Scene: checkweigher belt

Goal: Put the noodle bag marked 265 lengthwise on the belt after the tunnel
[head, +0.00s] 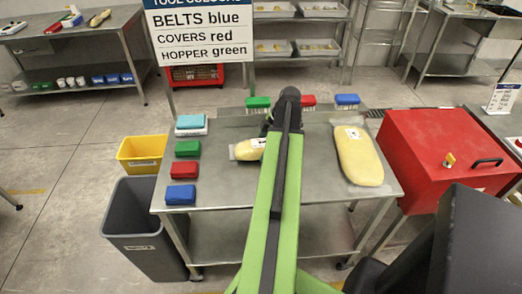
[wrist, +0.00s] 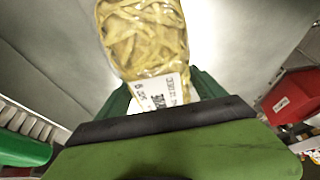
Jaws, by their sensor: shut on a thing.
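A yellow noodle bag (wrist: 143,38) in clear film with a white label (wrist: 160,93) fills the upper middle of the wrist view. My gripper (wrist: 160,88) is shut on the label end of this bag, a dark green finger at each side. The number on the label is not readable. In the head view the bag (head: 246,150) shows left of my arm, over the steel table (head: 228,190); my arm hides the rest of it and the fingers. A larger yellow bag (head: 360,160) with a small white label lies at the table's right. I cannot make out the belt or tunnel.
Red, green and blue blocks (head: 186,171) line the table's left edge, and several brushes (head: 347,101) its back. A red housing (head: 435,150) with a black handle stands at right. A yellow bin (head: 141,153) and grey bin (head: 140,225) stand left.

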